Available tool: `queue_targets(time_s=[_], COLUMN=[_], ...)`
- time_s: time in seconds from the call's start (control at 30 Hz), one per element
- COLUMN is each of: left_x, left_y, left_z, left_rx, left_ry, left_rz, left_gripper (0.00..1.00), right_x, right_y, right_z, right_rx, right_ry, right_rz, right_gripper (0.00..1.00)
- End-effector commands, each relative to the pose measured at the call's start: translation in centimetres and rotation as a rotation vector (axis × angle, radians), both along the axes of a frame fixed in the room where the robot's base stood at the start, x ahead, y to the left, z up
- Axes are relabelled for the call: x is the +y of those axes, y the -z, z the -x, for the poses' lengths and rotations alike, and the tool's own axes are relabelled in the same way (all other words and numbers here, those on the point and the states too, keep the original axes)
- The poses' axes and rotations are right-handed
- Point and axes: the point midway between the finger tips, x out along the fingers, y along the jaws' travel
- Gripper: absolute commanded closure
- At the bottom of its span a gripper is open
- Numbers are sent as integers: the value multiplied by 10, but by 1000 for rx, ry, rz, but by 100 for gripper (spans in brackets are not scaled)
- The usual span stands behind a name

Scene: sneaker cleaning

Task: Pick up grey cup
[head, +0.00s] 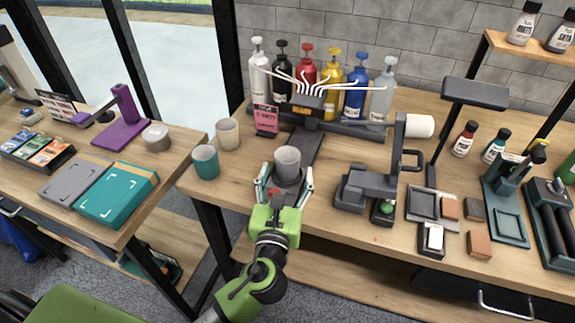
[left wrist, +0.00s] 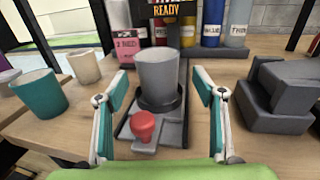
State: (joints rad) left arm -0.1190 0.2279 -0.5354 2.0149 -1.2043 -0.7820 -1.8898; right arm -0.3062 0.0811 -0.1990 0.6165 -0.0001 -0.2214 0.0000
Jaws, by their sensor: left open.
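The grey cup (head: 288,163) stands upright on a dark dispenser base (head: 307,150) on the wooden table. In the left wrist view the grey cup (left wrist: 158,76) is straight ahead, on a round dark pad behind a red knob (left wrist: 143,125). My left gripper (head: 284,186) is open, at the front of the cup. In the left wrist view its two fingers (left wrist: 158,85) are spread to the left and right of the base and cup, with a gap on each side. I see no contact with the cup. My right gripper is not in view.
A teal cup (head: 206,163) and a cream cup (head: 228,134) stand left of the grey cup. Several pump bottles (head: 331,83) line the back. A dark grey press machine (head: 372,185) stands close on the right. A pink card (head: 266,120) stands behind left.

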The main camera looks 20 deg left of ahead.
Motion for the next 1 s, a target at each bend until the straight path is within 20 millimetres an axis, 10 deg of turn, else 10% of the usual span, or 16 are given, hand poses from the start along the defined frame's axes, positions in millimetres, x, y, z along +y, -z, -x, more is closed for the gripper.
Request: queue_targets(time_s=[0.57, 0.73, 1.0], left_x=[11, 11, 10], left_y=[5, 5, 4], left_z=[-44, -44, -44], left_rx=[0, 0, -1], left_ry=[0, 0, 1], left_rz=[0, 0, 1], left_gripper=[37, 79, 83], right_x=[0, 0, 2], right_y=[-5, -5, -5], right_z=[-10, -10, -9], right_rx=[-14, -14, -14], right_ry=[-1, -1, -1], right_rz=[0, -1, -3], right_gripper=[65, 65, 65])
